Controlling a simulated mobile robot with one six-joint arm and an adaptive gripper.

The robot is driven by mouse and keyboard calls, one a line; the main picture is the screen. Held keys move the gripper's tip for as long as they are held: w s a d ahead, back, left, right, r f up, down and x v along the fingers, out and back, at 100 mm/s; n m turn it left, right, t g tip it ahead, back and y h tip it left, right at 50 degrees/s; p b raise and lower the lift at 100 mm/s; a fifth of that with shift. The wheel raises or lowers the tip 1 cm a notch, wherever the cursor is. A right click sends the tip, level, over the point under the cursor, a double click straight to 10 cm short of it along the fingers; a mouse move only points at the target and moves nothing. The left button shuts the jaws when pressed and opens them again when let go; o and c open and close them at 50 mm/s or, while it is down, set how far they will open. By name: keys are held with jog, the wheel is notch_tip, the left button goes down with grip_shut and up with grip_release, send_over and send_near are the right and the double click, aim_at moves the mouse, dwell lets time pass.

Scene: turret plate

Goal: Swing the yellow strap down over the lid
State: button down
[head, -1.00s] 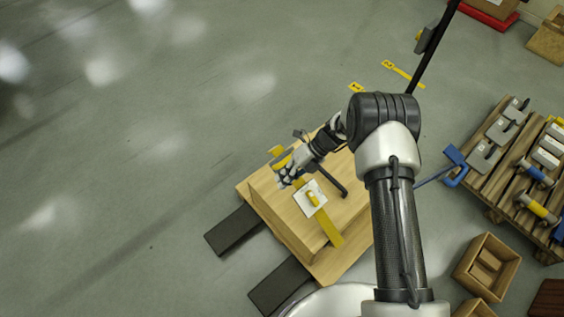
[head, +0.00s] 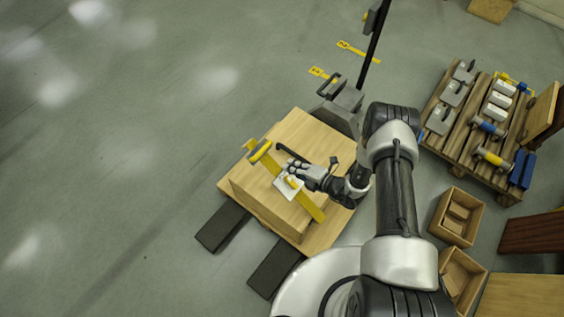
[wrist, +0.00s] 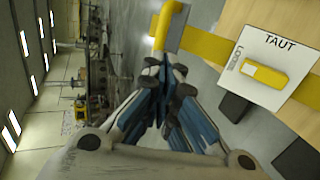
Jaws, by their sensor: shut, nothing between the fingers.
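In the head view a wooden crate (head: 243,187) stands with its light wood top up. The yellow strap (head: 308,206) runs diagonally across that top, and it also shows in the wrist view (wrist: 207,45). A yellow handle (head: 260,150) is at the strap's far left end. A white plate (wrist: 285,92) marked TAUT and LOOSE sits on the strap's line, with a yellow knob (wrist: 265,76) on it. Which mark the knob points to is unclear. My gripper (head: 290,170) is shut and empty, above the crate top beside the plate, partly covering it in the head view.
A dark bent bar (head: 290,152) lies over the crate top. Dark beams (head: 222,228) jut out at its lower left. A grey unit with a black post (head: 348,97) stands behind it. The left floor is clear.

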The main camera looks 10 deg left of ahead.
aim_at(262, 153)
jog(key=b+x, duration=0.3)
jog(key=x, duration=0.9)
jog(key=shift+a+f, duration=0.15)
jog(key=shift+a, duration=0.05)
